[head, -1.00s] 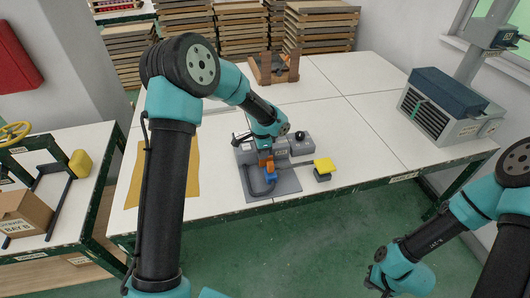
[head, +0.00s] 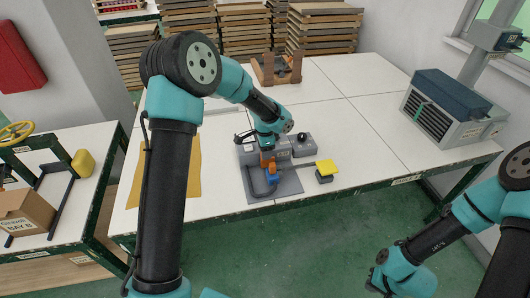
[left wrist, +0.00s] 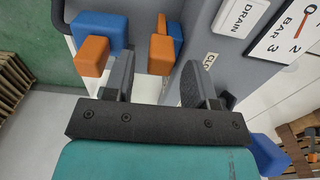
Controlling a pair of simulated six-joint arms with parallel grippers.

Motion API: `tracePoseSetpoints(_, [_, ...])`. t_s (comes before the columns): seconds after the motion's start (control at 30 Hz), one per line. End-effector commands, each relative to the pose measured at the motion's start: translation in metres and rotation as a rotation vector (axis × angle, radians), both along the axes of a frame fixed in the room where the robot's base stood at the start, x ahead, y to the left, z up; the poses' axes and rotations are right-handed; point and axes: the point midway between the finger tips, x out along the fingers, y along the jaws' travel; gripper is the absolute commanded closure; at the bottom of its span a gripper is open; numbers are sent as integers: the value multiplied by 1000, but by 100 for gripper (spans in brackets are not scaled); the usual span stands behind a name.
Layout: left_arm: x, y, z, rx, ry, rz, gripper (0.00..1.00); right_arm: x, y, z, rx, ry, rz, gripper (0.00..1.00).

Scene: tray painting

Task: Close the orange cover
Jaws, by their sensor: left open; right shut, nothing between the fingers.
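A grey unit (head: 288,187) stands at the front edge of the white table. Small orange parts (head: 267,161) with blue parts (head: 271,174) sit on it; I cannot tell which one is the cover. In the left wrist view, one orange block (left wrist: 160,54) with a blue block behind it shows between my fingers, and another orange block (left wrist: 92,56) lies outside the left finger. My left gripper (head: 258,146) is open at the unit, also seen in the left wrist view (left wrist: 157,78); contact is unclear. My right gripper (head: 377,279) is shut and empty, low at the right, away from the table.
A yellow-topped block (head: 326,167) stands right of the unit, and a black knob (head: 302,137) is behind. A yellow mat (head: 190,180) lies left, partly behind my left arm. A blue-topped grey box (head: 445,98) stands at the right. The table's middle right is clear.

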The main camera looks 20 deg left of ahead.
Motion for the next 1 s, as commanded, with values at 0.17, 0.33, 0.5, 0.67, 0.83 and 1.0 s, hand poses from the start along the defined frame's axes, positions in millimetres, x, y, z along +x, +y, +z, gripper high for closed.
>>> tracePoseSetpoints(0.17, [1,0,31,-1,-4,0,49,0,0,0,0,0,0,100])
tracePoseSetpoints(0.33, [1,0,64,-2,-5,0,49,0,0,0,0,0,0,100])
tracePoseSetpoints(0.5, [1,-1,96,-2,-5,-1,49,0,0,0,0,0,0,100])
tracePoseSetpoints(0.67, [1,-1,126,-2,-5,0,49,0,0,0,0,0,0,100])
tracePoseSetpoints(0.83, [0,-1,150,-2,-3,-1,49,0,0,0,0,0,0,100])
tracePoseSetpoints(1.0, [0,-1,158,-1,-1,-1,49,0,0,0,0,0,0,100])
